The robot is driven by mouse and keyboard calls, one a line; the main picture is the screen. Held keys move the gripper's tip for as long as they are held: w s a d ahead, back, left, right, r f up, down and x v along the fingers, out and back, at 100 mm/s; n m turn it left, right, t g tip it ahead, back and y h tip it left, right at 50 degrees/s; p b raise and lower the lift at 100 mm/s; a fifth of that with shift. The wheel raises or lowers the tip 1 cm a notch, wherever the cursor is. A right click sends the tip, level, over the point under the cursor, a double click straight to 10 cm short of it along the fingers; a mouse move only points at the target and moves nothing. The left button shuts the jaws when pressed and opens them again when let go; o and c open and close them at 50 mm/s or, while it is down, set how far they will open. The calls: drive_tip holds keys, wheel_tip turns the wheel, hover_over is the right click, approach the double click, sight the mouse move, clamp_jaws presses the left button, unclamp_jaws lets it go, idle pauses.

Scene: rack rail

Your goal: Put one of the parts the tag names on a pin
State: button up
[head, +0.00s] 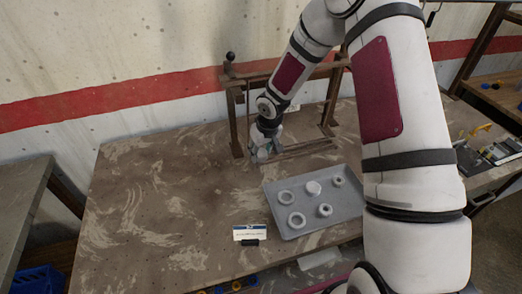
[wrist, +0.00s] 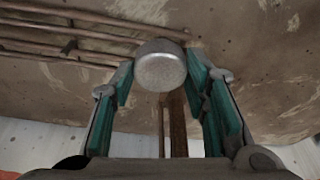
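My gripper (head: 263,152) is in front of the left part of a brown rack (head: 238,120), low over the table. In the wrist view its green-padded fingers (wrist: 160,75) are closed on a round grey metallic part (wrist: 160,66), with a pad against each side. Several pale round parts, including a wide ring (head: 296,220), a solid disc (head: 313,187) and a small thick ring (head: 325,210), lie in the grey tray (head: 275,225). The tag (head: 250,232) stands in front, its print too small to read. I cannot clearly make out a pin.
The table's left side (head: 150,190) is clear. Thin brown rods (head: 305,148) run low at the rack's base, and a dark ball (head: 230,57) sits on its top left.

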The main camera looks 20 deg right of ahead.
drive_tip(key=o, duration=0.4)
drive_tip(key=shift+c, duration=0.2)
drive_tip(key=shift+r, duration=0.1)
drive_tip(key=s+d+r+h, duration=0.1)
drive_tip(key=s+r, duration=0.4)
drive_tip(key=r, duration=0.4)
drive_tip(key=s+d+r+m+t+h, duration=0.1)
drive_tip(key=s+r, duration=0.4)
drive_tip(key=r, duration=0.4)
drive_tip(key=s+r+h, duration=0.1)
drive_tip(key=s+r, duration=0.3)
drive_tip(key=r, duration=0.5)
drive_tip(key=s+a+r+y, duration=0.1)
drive_tip(key=s+r, duration=0.2)
drive_tip(key=s, duration=0.5)
drive_tip(key=s+a+r+m+t+y+b, duration=0.1)
drive_tip(key=s+r, duration=0.3)
drive_tip(key=s, duration=0.5)
drive_tip(key=shift+s+t, duration=0.15)
drive_tip(key=shift+t, duration=0.15)
